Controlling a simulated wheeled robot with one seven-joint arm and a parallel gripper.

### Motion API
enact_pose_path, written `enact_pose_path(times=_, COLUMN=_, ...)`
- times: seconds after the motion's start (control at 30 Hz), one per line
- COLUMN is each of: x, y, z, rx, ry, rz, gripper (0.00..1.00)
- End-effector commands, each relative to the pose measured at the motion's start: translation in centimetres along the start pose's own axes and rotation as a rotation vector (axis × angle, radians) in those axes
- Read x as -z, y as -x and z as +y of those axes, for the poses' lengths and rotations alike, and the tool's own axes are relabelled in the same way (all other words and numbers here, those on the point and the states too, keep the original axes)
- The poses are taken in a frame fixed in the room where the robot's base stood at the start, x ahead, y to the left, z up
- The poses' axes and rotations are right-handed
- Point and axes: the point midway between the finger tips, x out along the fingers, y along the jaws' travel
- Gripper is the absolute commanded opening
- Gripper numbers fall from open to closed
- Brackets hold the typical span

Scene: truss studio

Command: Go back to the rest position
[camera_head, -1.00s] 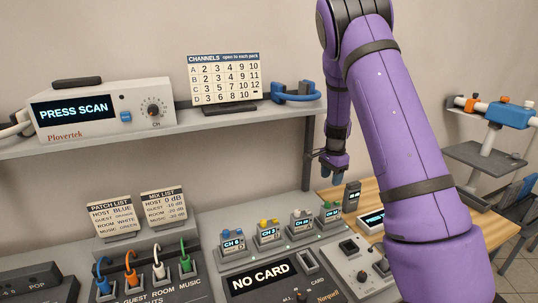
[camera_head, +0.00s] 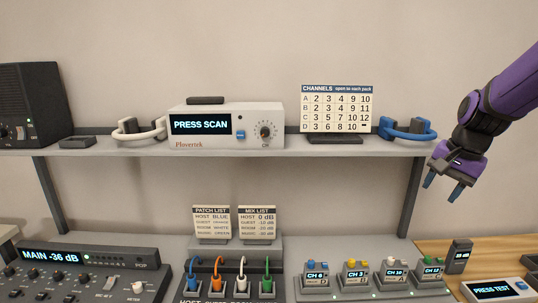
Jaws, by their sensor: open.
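My gripper (camera_head: 445,183) is at the right of the head view, at the end of the purple arm (camera_head: 505,100). Its two blue-tipped fingers are apart and point down, with nothing between them. It hangs in the air just right of the shelf's right end, above the wooden table (camera_head: 432,248) and the row of belt packs (camera_head: 375,274). It looks clear of all of them.
The shelf (camera_head: 230,148) bears a scanner (camera_head: 227,125) reading PRESS SCAN, a channels board (camera_head: 337,108), a white headset (camera_head: 139,130), a blue headset (camera_head: 407,130) and a black speaker (camera_head: 32,103). Below are a mixer (camera_head: 85,275), patch cables (camera_head: 229,280) and a tester (camera_head: 500,290) reading PRESS TEST.

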Motion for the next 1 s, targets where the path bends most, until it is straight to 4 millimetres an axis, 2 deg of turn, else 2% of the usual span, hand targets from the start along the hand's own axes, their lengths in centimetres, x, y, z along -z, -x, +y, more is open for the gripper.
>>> enact_pose_path(times=0.03, x=-1.3, y=1.3, z=0.1, rx=0.014, ry=0.046, rz=0.012, gripper=0.50)
enact_pose_path(times=0.2, x=-5.6, y=4.6, z=0.9, rx=0.040, ry=0.209, rz=0.047, gripper=0.50)
enact_pose_path(times=0.5, x=-12.9, y=8.8, z=3.6, rx=0.051, ry=0.495, rz=0.138, gripper=0.50)
enact_pose_path(times=0.8, x=-18.9, y=10.7, z=7.0, rx=0.019, ry=0.744, rz=0.245, gripper=0.50)
enact_pose_path(times=1.0, x=-20.7, y=10.8, z=8.3, rx=-0.002, ry=0.821, rz=0.281, gripper=0.50)
